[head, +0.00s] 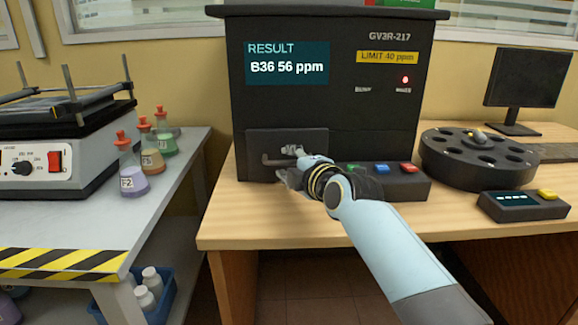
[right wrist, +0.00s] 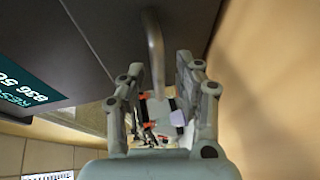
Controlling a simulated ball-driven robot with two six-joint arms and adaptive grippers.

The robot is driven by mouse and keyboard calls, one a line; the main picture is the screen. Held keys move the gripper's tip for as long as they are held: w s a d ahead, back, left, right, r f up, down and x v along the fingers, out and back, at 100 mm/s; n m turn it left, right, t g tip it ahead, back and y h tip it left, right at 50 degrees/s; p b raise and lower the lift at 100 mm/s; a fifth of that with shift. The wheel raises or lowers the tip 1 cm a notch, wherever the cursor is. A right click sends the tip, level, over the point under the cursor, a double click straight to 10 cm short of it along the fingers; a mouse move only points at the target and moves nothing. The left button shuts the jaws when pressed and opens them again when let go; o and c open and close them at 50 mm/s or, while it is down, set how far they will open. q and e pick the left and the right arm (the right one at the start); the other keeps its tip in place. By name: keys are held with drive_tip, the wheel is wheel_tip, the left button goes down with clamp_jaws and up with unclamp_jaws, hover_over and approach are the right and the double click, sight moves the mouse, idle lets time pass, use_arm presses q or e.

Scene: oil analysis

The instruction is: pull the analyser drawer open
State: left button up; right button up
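The analyser (head: 330,100) is a tall black cabinet on the wooden bench in the head view. Its drawer (head: 258,141) is a dark panel low on the left of the front and looks closed. The drawer's grey bar handle (head: 274,161) is partly hidden by my right gripper (head: 287,164). In the right wrist view the handle bar (right wrist: 154,50) runs between the two fingers of my right gripper (right wrist: 160,65). The fingers stand apart, with a gap visible on either side of the bar. My left gripper is not in view.
A button box (head: 402,187) sits right of the drawer, close to my right forearm. A black round carousel (head: 478,160) and a small display box (head: 521,206) stand farther right. Flasks (head: 128,160) and a shaker (head: 60,150) are on the left bench.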

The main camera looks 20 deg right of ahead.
drive_tip(key=shift+w, duration=0.25)
clamp_jaws()
idle(0.4)
